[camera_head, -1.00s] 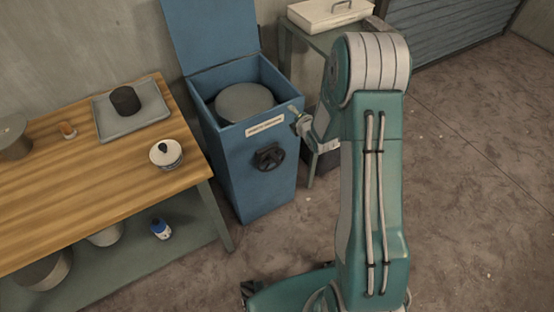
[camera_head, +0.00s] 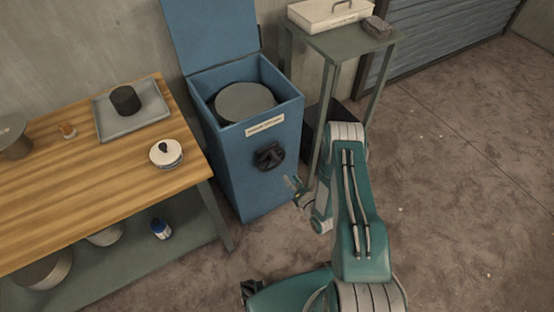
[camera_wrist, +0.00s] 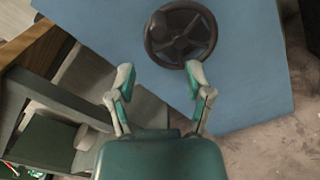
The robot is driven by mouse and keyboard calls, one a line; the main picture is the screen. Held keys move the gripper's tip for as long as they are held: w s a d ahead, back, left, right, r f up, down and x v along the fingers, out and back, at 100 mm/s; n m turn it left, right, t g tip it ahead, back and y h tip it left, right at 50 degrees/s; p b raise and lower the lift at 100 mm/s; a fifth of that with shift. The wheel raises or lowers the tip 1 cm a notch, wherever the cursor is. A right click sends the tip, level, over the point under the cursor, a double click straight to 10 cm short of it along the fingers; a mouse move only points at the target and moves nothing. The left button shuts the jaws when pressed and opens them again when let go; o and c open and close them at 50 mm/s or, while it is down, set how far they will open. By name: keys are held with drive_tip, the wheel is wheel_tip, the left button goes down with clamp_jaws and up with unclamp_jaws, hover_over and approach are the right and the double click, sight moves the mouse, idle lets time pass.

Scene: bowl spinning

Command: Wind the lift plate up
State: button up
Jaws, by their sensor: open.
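A blue bin (camera_head: 252,180) stands with its lid raised. Inside it, the round grey lift plate (camera_head: 244,102) lies a little below the rim. A black handwheel (camera_head: 269,156) is on the bin's front face, below a white label. My gripper (camera_head: 291,184) is to the right of the handwheel and a little lower, apart from it. In the wrist view the handwheel (camera_wrist: 180,34) shows ahead, near the top, and my open, empty gripper (camera_wrist: 158,82) has its fingers spread below it.
A wooden workbench (camera_head: 70,190) is on the left, with a grey tray (camera_head: 143,126) and a white lidded pot (camera_head: 166,154). A side table (camera_head: 345,42) with a white case (camera_head: 325,14) stands right of the bin. The floor at right is clear.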

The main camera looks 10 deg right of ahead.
sight(277, 159)
drive_tip(key=x, duration=1)
drive_tip(key=shift+w, duration=0.15)
clamp_jaws()
